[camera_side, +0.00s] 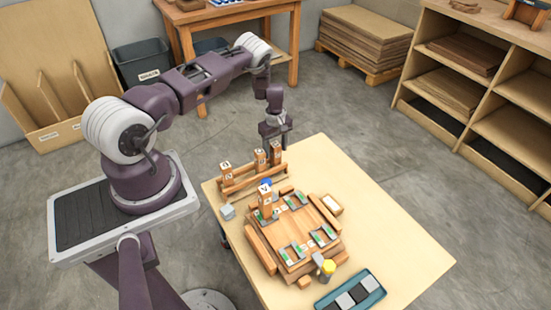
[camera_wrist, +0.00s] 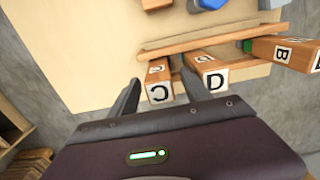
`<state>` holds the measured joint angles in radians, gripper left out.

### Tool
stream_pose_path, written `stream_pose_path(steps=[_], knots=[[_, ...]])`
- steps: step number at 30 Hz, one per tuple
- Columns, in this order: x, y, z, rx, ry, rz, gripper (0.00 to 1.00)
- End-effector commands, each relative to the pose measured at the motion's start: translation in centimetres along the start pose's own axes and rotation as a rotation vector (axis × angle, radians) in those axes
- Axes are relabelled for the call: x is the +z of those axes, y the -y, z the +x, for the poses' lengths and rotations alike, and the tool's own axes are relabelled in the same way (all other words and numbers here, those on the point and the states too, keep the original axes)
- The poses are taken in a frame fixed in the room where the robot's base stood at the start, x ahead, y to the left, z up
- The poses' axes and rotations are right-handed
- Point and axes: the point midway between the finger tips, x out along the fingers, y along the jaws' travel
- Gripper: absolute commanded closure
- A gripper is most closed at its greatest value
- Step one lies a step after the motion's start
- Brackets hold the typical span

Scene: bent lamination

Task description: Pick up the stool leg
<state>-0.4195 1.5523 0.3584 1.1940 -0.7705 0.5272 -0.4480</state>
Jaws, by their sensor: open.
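My gripper (camera_side: 276,143) hangs above the far end of the wooden rack, pointing down. In the wrist view its two fingers (camera_wrist: 160,80) are apart, one on each side of the wooden leg C (camera_wrist: 158,90). The right finger is between leg C and leg D (camera_wrist: 206,70). Whether the fingers touch leg C cannot be told. A leg marked B (camera_wrist: 284,52) shows at the right.
The seat lies on the pale table (camera_side: 405,245) with green-marked metal fittings. The table's right side is clear.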

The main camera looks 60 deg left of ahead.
Motion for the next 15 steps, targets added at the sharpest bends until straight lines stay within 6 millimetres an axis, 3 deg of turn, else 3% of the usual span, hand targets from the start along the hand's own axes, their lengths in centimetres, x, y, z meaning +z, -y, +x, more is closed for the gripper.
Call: stream_pose_path(steps=[4,13,15], knots=[[0.01,-0.01,-0.03,0.000,0.000,0.000,0.44],[0.02,0.00,-0.06,0.000,0.000,0.001,1.00],[0.03,0.00,-0.06,0.000,0.000,0.001,1.00]])
